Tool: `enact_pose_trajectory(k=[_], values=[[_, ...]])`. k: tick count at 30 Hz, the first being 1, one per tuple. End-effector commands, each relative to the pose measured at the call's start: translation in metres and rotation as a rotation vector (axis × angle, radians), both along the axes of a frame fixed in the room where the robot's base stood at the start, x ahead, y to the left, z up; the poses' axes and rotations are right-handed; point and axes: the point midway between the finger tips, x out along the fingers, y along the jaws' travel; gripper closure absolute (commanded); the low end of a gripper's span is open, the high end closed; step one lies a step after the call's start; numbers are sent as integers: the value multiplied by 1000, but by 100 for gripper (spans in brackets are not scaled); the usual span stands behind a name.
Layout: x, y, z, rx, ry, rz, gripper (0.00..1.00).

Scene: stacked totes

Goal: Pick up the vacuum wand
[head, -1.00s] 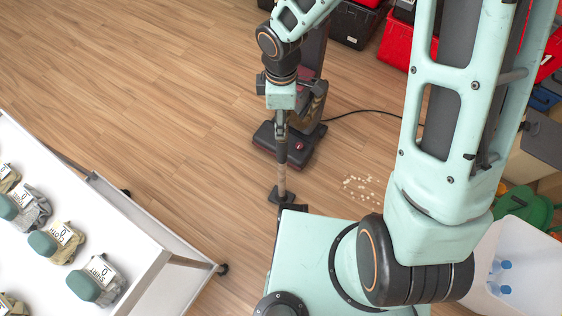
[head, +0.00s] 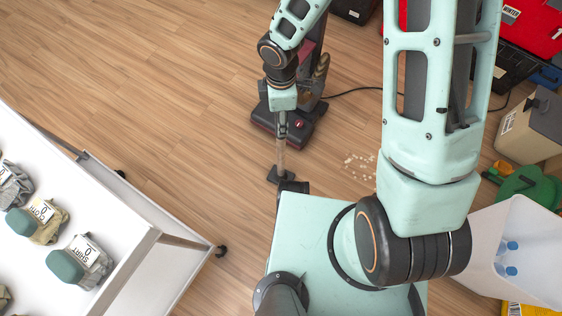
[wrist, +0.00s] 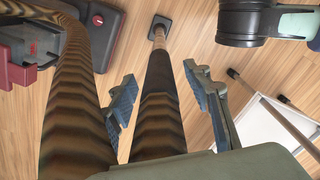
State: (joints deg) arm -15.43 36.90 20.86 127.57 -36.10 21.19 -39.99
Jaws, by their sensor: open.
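The vacuum wand (wrist: 159,105) is a dark tube that turns tan toward a flat dark floor nozzle. In the wrist view it runs between the two fingers of my gripper (wrist: 160,76). The gripper is open, with a gap visible on each side of the tube. In the head view the lower wand (head: 281,158) stands nearly upright below my gripper (head: 282,120), its nozzle on the floor; my arm covers its upper part. The dark vacuum body (head: 300,127) is behind it, and the ribbed hose (wrist: 75,110) passes left of the fingers.
A white table (head: 110,235) with bagged shirts and socks is at the left. Small pale crumbs (head: 361,166) lie right of the wand. A black cord (head: 352,90) crosses the floor. A white bin (head: 520,250) with bottles is at the right. The floor at upper left is clear.

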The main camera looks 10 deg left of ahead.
Motion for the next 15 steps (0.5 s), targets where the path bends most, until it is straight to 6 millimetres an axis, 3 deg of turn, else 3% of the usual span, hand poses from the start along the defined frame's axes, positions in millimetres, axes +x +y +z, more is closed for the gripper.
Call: enact_pose_trajectory(k=[7,15], values=[[1,0,-4,-1,0,-3,55],[0,0,-4,-1,0,-2,84]])
